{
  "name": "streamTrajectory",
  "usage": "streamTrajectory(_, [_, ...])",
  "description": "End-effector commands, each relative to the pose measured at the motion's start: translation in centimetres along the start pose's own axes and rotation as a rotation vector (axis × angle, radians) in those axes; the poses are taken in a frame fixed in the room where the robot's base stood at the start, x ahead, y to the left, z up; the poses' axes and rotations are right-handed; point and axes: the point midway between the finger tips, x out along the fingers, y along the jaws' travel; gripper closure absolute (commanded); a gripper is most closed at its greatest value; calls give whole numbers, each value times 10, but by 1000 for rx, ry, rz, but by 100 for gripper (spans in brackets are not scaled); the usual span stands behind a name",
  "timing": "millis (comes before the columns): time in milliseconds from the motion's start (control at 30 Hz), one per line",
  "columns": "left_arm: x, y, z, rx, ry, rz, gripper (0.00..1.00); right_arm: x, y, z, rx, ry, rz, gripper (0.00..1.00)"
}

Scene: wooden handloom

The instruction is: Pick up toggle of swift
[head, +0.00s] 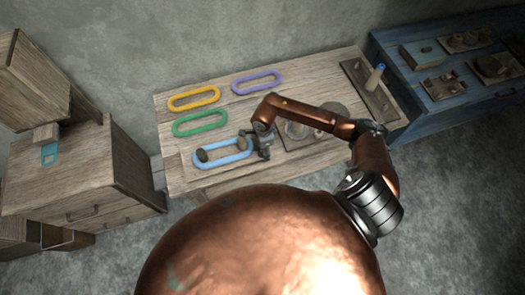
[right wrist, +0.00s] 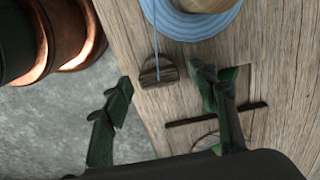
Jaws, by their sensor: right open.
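The toggle (right wrist: 158,73) is a small dark wooden piece with a rounded top. It lies at the wooden table's edge in the right wrist view, with a blue yarn strand running to it. The blue skein (right wrist: 190,22) is above it in that view; in the head view the blue skein (head: 222,163) loops around two dark round pegs. My right gripper (right wrist: 163,80) is open, its green-dark fingers on either side of the toggle's position in the picture. It appears apart from the toggle; the height gap is unclear. It also shows in the head view (head: 262,146), right of the blue skein.
Yellow (head: 194,98), purple (head: 257,81) and green (head: 200,124) loops lie behind on the table (head: 330,72). A dark tray (head: 352,75) with a blue-topped peg (head: 375,77) stands right.

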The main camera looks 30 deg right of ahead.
Motion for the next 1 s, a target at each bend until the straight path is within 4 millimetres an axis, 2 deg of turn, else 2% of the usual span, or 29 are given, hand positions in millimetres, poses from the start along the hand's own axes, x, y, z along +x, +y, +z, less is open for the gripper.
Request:
streamTrajectory(100, [0,0,0,0,0,0,100,0,0,0,0,0,0,48])
streamTrajectory(533, [0,0,0,1,1,0,100,-1,0,0,0,0,0,77])
streamTrajectory(833, [0,0,-1,1,1,0,100,-1,0,0,0,-1,0,78])
streamTrajectory(1000, [1,0,-1,1,1,0,100,-9,-1,0,-1,-1,-2,78])
